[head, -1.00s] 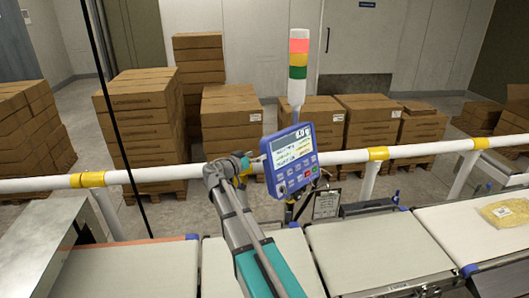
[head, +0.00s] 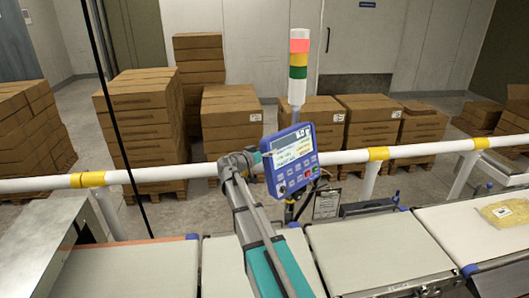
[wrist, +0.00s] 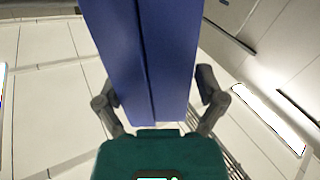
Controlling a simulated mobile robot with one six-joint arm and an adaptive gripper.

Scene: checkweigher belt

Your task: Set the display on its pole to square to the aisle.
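The display (head: 292,160) is a blue box with a lit screen above a keypad. It stands behind the conveyor, its face turned toward the camera and angled to the left. My gripper (head: 256,159) is at the display's left edge. In the wrist view the blue housing (wrist: 150,60) fills the space between the spread fingers of my gripper (wrist: 158,92), one finger on each side. The right finger seems a little apart from the housing; I cannot tell whether the left finger touches it. The display's pole is mostly hidden.
A white rail (head: 340,157) with yellow bands runs behind the display. A signal tower (head: 298,70) stands just behind it. Conveyor belts (head: 375,245) lie in front, with a yellow package (head: 508,212) at right. Stacked cartons (head: 140,110) stand beyond the rail.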

